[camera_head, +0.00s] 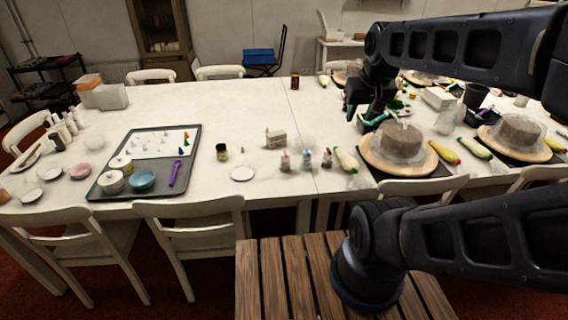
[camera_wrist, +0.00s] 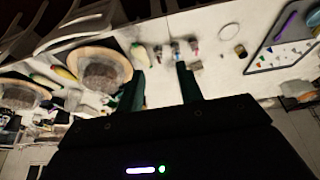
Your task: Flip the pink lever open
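I cannot make out a pink lever in either view. My gripper (camera_head: 372,112) is over the right half of the table, just behind and left of a wrapped brown cake (camera_head: 399,139) on a round wooden turntable (camera_head: 371,157). In the wrist view my gripper (camera_wrist: 161,80) has its two fingers apart, with only white tabletop visible between them.
A second cake (camera_head: 519,131) on a turntable stands at the right. Piping bags (camera_head: 345,159), small bottles (camera_head: 306,158) and a jar (camera_head: 222,152) stand near the front. A dark tray (camera_head: 188,149) with bowls lies left. Chairs (camera_head: 190,215) line the front.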

